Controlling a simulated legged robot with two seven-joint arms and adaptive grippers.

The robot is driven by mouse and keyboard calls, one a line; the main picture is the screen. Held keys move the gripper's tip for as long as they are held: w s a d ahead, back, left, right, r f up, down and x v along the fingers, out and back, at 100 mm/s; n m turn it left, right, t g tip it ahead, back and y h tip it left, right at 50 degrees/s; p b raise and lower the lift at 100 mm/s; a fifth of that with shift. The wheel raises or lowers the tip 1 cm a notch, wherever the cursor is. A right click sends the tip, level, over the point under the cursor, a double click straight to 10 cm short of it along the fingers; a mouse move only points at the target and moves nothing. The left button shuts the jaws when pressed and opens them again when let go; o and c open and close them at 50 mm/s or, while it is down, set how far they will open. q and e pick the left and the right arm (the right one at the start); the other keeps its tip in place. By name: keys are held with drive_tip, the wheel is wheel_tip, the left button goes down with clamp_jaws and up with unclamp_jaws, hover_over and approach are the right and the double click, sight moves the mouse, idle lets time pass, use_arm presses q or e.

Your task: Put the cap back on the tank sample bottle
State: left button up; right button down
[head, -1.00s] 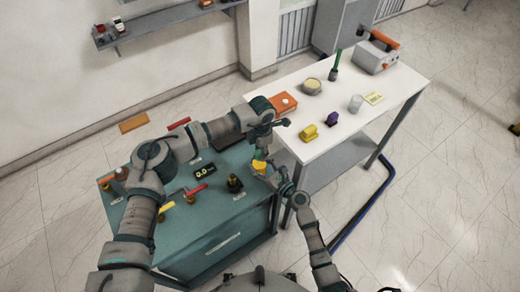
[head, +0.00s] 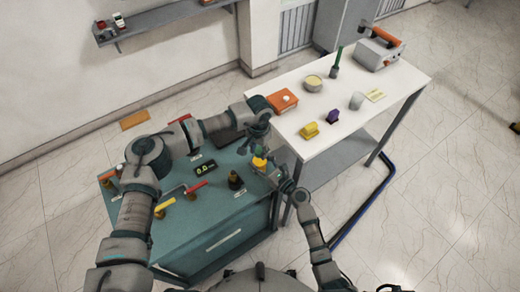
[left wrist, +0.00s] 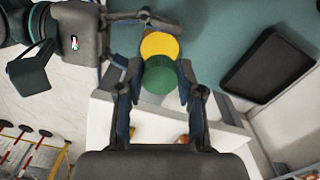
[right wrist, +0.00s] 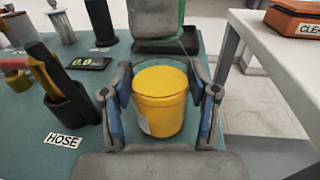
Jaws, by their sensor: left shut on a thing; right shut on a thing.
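The yellow sample bottle (right wrist: 160,104) stands upright between the fingers of my right gripper (head: 277,176), which is shut on it. In the left wrist view its round yellow end (left wrist: 160,45) shows just beyond the green cap (left wrist: 160,76). My left gripper (left wrist: 160,92) is shut on this cap. The cap overlaps the bottle in that view; I cannot tell whether they touch. In the head view the bottle (head: 259,163) is a small yellow patch between the two grippers, and the cap is too small to make out.
A teal bench (head: 225,215) holds a display (head: 205,168), several valves and a dark tray (left wrist: 270,65). The white table (head: 330,125) carries an orange box (head: 282,101) and a yellow block (head: 309,130).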

use_arm(q)
drive_tip(key=shift+m, duration=0.5)
use_arm(e)
drive_tip(key=shift+f, duration=0.1)
use_arm(q)
drive_tip(key=o, duration=0.7)
drive_tip(key=shift+r, duration=2.25)
drive_tip(key=shift+c, duration=0.5)
